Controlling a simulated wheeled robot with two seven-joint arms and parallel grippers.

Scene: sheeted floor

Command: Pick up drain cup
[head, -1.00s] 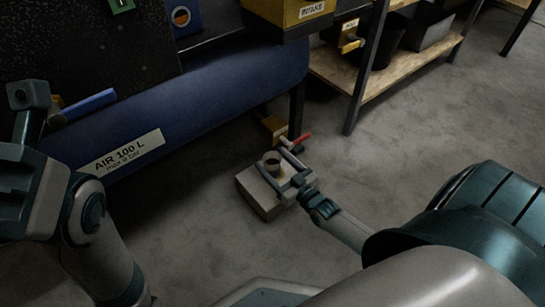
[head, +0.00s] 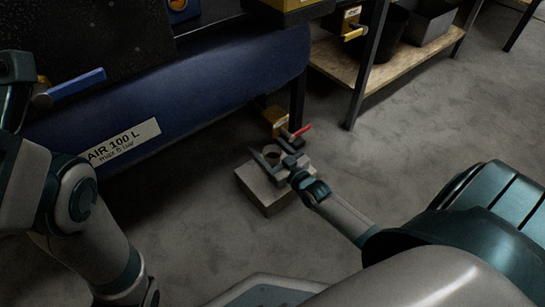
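The drain cup (head: 272,153) is a small grey round cup. It stands upright on a pale block (head: 262,190) on the floor, below the right end of the blue tank. My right gripper (head: 270,156) reaches in from the lower right. Its two fingers are apart, one on each side of the cup. The gripper looks open, and I cannot tell whether either finger touches the cup. The gripper hides part of the block's top. My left arm stands at the left edge; its gripper is not in view.
The blue air tank (head: 200,95) runs above the cup, with a brass drain valve with a red handle (head: 301,131) close behind it. A blue-handled valve (head: 75,87) is at the left. A shelf (head: 385,70) with a dark post stands behind. Floor to the right is clear.

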